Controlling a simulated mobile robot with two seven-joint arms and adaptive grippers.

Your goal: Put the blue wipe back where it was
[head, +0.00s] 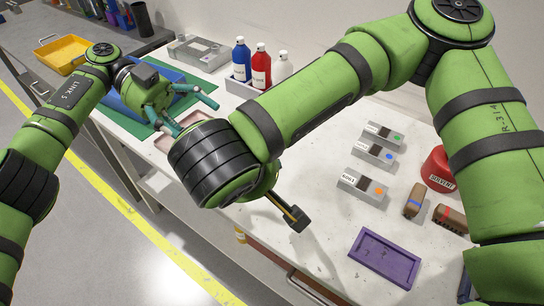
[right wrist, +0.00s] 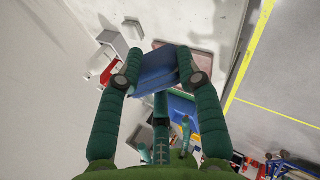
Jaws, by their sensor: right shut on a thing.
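The blue wipe (right wrist: 155,72) looks like a flat blue folded piece in the right wrist view. My right gripper (right wrist: 160,75) is shut on it, with teal fingers on both sides. In the head view the wipe cannot be made out, and my right gripper is mostly hidden behind my own dark wrist. My left gripper (head: 194,104) has its teal fingers spread, with nothing seen between them. It is above the bench, close to the right wrist, in front of the blue tray (head: 130,98).
A pinkish tray (head: 163,144) lies beside my right wrist. Bottles (head: 261,68) stand at the back in a grey holder. Grey labelled blocks (head: 362,186), brushes (head: 414,201), a red solvent can (head: 437,170) and a purple tray (head: 372,268) are at right. A yellow bin (head: 62,54) is far left.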

